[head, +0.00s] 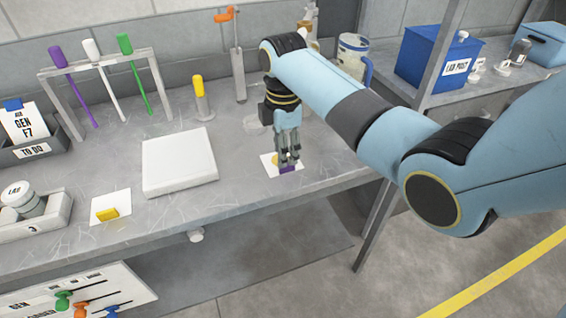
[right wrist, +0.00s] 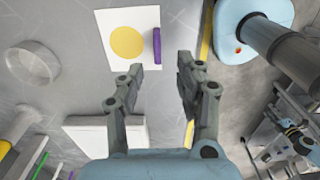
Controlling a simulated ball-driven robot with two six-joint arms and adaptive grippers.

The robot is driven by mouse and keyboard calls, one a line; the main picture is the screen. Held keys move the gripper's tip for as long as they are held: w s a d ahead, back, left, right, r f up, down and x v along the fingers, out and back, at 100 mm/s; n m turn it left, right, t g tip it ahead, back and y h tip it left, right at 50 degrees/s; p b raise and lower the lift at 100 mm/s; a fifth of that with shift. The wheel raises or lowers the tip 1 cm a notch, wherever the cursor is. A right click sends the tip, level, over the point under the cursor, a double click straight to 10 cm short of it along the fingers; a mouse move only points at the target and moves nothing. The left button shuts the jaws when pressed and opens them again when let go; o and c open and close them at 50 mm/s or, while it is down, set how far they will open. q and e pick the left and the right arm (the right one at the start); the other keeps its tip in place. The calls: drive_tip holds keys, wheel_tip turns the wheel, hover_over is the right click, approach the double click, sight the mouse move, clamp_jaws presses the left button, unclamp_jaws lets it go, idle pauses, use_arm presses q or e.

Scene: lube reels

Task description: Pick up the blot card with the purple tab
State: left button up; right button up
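The blot card (head: 268,161) is a white sheet with a yellow round blot and a purple tab (head: 288,169) on its front edge. It lies on the grey bench near the front edge. In the right wrist view the card (right wrist: 110,22) is at the top, with its purple tab (right wrist: 157,45) at its right side. My right gripper (head: 289,158) points down over the card and hides part of it.
A white pad (head: 178,163) lies left of the card. Another white card (head: 110,207) with a yellow block is farther left. A rack (head: 100,67) with purple, white and green sticks stands behind. A yellow-topped post (head: 201,100) stands behind the pad. The bench's front edge is close to the card.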

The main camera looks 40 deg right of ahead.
sight(269, 161)
drive_tip(key=f, duration=0.2)
drive_tip(key=d+f, duration=0.1)
drive_tip(key=shift+f, duration=0.85)
clamp_jaws()
